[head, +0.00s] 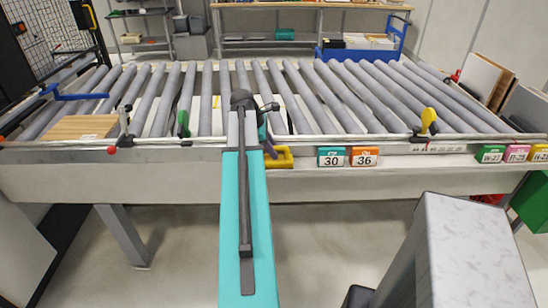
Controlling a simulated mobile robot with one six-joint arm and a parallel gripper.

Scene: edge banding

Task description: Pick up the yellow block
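A yellow block (539,152) with a dark-printed label sits on the front ledge of the roller conveyor, at the far right and cut by the picture edge. Another yellow piece (281,157) is on the ledge near the middle, partly hidden behind my teal arm, so its full shape cannot be told. My arm reaches from the bottom centre up to the conveyor's front edge. My gripper is not clearly seen; its fingers are hidden or too small behind the arm's end.
The roller conveyor (345,97) spans the view. On its ledge are a teal block (331,157), an orange block (364,156), a green block (490,153) and a pink block (516,153). A wooden board (80,127) lies at the left. Open floor shows below.

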